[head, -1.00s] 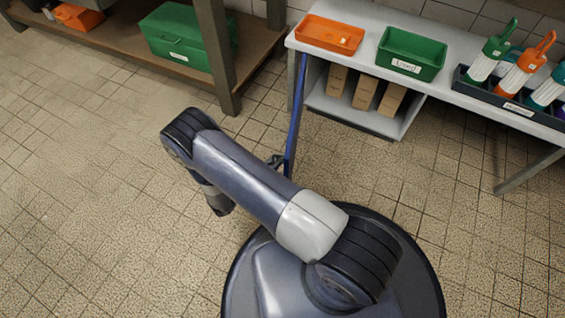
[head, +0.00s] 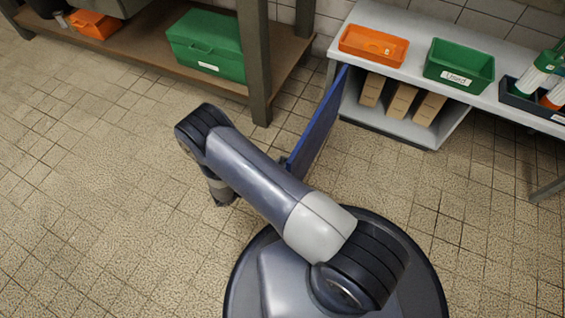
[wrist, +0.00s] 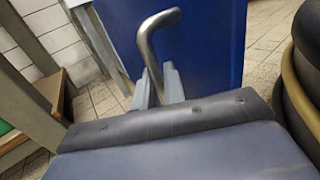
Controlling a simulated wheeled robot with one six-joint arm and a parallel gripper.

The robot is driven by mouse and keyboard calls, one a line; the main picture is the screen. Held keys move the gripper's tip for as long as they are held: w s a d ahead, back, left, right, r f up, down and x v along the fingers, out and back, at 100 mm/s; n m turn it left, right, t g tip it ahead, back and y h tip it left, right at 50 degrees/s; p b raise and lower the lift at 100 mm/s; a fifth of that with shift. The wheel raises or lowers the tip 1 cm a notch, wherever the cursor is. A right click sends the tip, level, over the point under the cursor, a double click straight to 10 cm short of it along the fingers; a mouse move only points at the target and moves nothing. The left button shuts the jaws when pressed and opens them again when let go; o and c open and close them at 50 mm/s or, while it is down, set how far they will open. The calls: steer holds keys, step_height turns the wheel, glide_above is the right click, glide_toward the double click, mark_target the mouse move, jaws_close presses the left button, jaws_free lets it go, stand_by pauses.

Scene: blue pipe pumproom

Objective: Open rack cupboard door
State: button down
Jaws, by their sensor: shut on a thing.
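The blue rack cupboard door (head: 318,125) stands swung out from the left end of the white rack, its cupboard (head: 405,130) open. In the wrist view the blue door panel (wrist: 192,45) fills the upper middle, with a bent metal handle (wrist: 150,38) in front of it. My gripper (wrist: 160,84) is shut on this handle, one finger on each side. In the head view my arm hides most of the gripper, which is by the door's near edge.
Several brown boxes (head: 403,102) stand inside the cupboard. An orange tray (head: 373,46) and a green bin (head: 459,66) sit on top. A wooden shelf unit (head: 258,60) with a green case (head: 205,45) stands left of the door. The tiled floor at left is clear.

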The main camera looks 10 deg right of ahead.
steer(key=shift+a, duration=0.15)
steer(key=c, duration=1.6)
jaws_free()
steer(key=shift+a, duration=0.1)
steer(key=p+v, duration=0.2)
steer(key=v, duration=0.8)
steer(key=shift+a, duration=0.35)
steer(key=shift+s, duration=0.15)
steer(key=b+x, duration=0.2)
steer(key=x, duration=0.9)
